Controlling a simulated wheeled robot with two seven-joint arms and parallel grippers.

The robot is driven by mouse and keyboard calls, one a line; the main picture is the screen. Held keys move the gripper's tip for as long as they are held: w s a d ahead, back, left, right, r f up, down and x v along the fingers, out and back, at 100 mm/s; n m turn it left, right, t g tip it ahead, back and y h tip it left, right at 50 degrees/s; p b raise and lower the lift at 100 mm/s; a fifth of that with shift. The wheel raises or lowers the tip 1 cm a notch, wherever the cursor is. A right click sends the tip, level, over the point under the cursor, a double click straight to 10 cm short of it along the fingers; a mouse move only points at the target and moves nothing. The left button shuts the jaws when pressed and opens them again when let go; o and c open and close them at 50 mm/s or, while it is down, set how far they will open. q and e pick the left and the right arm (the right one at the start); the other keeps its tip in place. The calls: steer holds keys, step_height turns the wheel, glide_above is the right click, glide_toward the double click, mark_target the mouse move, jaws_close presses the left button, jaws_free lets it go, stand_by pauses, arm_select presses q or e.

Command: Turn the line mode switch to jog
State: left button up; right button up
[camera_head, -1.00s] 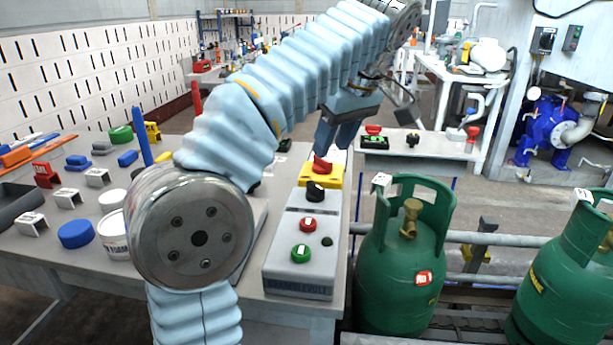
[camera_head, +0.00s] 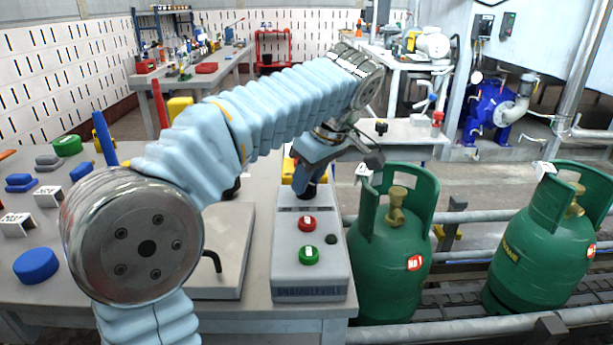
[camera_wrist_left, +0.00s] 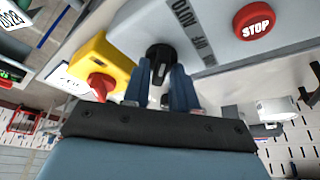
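The grey control box (camera_head: 285,262) stands at the table's front right edge, with a red button (camera_head: 307,223) and a green button (camera_head: 309,255) on top. The line mode switch, a black knob (camera_wrist_left: 160,56), sits at its far end beside a dark label strip (camera_wrist_left: 190,28). In the head view the knob is mostly hidden by my left gripper (camera_head: 308,188). In the left wrist view my left gripper (camera_wrist_left: 160,82) has its two blue fingers apart, one on each side of the knob's handle. I cannot tell whether they touch it. My right gripper is out of view.
A yellow box (camera_wrist_left: 92,58) with a red rotary switch (camera_wrist_left: 102,86) sits close beside the knob. The red STOP button (camera_wrist_left: 254,22) is on the other side. Green gas cylinders (camera_head: 385,262) stand right of the table. A grey plate with a black hook (camera_head: 214,262) lies left of the box.

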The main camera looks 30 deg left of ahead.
arm_select(q)
jaws_close()
steer(key=shift+m, duration=0.3)
steer(key=m+t+b, duration=0.1)
steer(key=m, duration=0.2)
steer(key=shift+s+a+m+h, duration=0.1)
steer(key=shift+m+h, duration=0.2)
steer(key=shift+h, duration=0.1)
steer(key=m+t, duration=0.1)
steer(key=m, duration=0.2)
steer(key=shift+a+m+t+h, duration=0.1)
steer(key=shift+m+t+h, duration=0.2)
steer(key=shift+h, duration=0.1)
steer(key=m, duration=0.2)
steer(key=m+h, duration=0.1)
steer(key=m, duration=0.1)
steer(key=shift+s+r+t+h, duration=0.1)
steer(key=shift+t+h, duration=0.2)
steer(key=shift+t, duration=0.1)
steer(key=m+h+p, duration=0.1)
steer(key=m, duration=0.2)
steer(key=m+h+p, duration=0.1)
steer(key=m, duration=0.2)
steer(key=shift+a, duration=0.2)
